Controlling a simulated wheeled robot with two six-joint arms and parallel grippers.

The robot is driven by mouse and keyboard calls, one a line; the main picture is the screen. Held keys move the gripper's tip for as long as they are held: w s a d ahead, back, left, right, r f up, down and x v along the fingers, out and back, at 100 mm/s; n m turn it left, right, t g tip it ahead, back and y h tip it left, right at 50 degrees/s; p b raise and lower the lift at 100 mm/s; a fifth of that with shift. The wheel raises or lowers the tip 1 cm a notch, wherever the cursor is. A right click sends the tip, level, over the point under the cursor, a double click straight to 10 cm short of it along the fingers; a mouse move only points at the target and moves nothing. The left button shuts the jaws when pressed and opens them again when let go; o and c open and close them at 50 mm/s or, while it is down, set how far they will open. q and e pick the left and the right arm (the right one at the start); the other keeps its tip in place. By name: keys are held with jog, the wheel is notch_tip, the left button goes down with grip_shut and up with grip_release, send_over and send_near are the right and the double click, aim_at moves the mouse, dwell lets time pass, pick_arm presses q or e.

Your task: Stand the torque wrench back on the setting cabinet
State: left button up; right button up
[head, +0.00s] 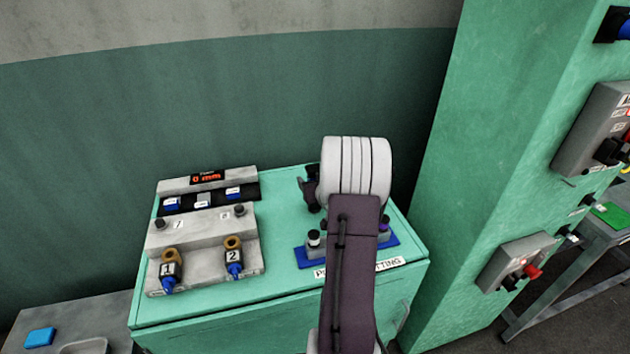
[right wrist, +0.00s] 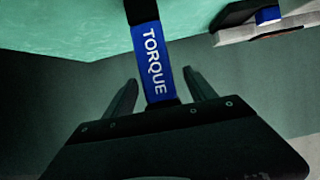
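The torque wrench (right wrist: 155,60) shows in the right wrist view as a dark handle with a blue sleeve lettered TORQUE. Its end lies between the fingers of my right gripper (right wrist: 162,76), with a visible gap on each side, so the gripper looks open around it. The far end runs out of the top of that view. In the head view my right arm and white wrist hide the wrench and most of the gripper. The setting cabinet (head: 295,292) is green, with a blue base (head: 302,257) partly behind my arm. My left gripper is not in view.
A grey control box (head: 200,232) with a red display and two numbered knobs stands on the cabinet's left. A tall green press column (head: 480,150) rises close on the right, with a grey switch box (head: 517,262). A low grey table (head: 95,318) holds a blue block (head: 40,337).

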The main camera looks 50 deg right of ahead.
jog(key=b+v, duration=0.1)
jog(key=v, duration=1.1)
jog(key=shift+b, duration=0.3)
jog(key=shift+r, duration=0.1)
